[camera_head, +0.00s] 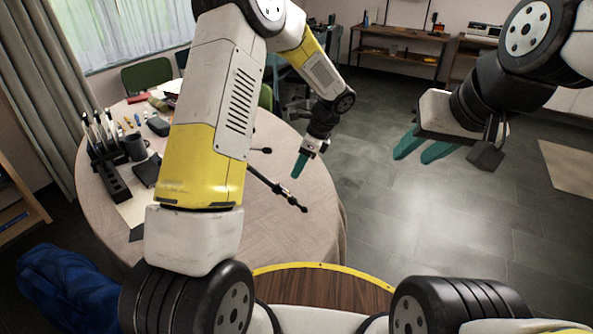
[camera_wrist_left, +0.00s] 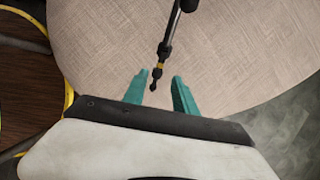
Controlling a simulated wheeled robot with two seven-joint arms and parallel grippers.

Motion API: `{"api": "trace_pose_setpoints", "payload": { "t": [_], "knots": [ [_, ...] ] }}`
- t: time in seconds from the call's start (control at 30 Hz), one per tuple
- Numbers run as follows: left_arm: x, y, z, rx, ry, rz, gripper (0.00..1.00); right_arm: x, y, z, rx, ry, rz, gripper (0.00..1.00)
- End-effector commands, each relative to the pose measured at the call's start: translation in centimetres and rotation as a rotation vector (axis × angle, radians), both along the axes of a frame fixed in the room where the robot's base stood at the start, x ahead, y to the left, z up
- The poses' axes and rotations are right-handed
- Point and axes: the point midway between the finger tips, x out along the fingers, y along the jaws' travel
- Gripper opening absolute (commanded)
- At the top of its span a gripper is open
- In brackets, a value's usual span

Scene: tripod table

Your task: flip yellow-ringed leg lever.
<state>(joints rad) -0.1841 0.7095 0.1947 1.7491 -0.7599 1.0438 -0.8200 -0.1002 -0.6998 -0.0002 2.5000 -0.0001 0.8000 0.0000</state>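A black tripod leg (camera_head: 280,192) lies on the round table, its end pointing to the lower right. In the left wrist view the leg (camera_wrist_left: 166,47) comes in from the top, with a yellow ring (camera_wrist_left: 160,66) near its dark tip. The lever itself is too small to tell apart. My left gripper (camera_head: 299,166) is over the table beside the leg. In the left wrist view its teal fingers (camera_wrist_left: 163,90) are apart, with the leg's tip appearing between them; I cannot tell the height gap. My right gripper (camera_head: 424,149) is open and empty, off the table's right side.
The round table (camera_head: 310,228) has a pale cloth. A black rack (camera_head: 113,175) with upright tools, a dark mug (camera_head: 136,148) and a dark flat item (camera_head: 147,170) stand at its left. My left arm hides the table's middle. Open floor lies to the right.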

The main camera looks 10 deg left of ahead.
Motion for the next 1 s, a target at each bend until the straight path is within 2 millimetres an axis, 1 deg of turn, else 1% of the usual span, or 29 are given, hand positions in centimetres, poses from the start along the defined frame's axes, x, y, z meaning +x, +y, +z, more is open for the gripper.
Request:
{"api": "trace_pose_setpoints", "payload": {
  "t": [0.03,0.17,0.27,0.5,0.6,0.77,0.97,1.0],
  "knots": [
    [0.2,-0.2,-0.7,0.007,0.012,-0.018,0.34,0.0,0.0,0.0,0.000,0.000,0.000,0.36],
    [0.4,0.0,-1.9,0.014,0.023,-0.039,0.34,0.0,0.0,0.0,0.000,0.000,0.000,0.36],
    [0.3,0.5,-3.1,0.015,0.025,-0.038,0.34,0.0,0.0,0.0,0.000,0.000,0.000,0.36],
    [0.3,2.0,-6.7,0.014,0.024,-0.037,0.34,0.0,0.0,0.0,0.000,0.000,0.000,0.36],
    [0.3,2.4,-7.7,0.014,0.022,-0.036,0.34,0.0,0.0,0.0,0.000,0.000,0.000,0.36],
    [0.3,2.7,-8.4,0.013,0.021,-0.037,0.34,0.0,0.0,0.0,0.000,0.000,0.000,0.36],
    [0.4,2.7,-8.4,0.013,0.020,-0.037,0.34,0.0,0.0,0.0,0.000,0.000,0.000,0.36],
    [0.4,2.7,-8.4,0.013,0.020,-0.036,0.32,0.0,0.0,0.0,0.000,0.000,0.000,0.36]
  ]
}}
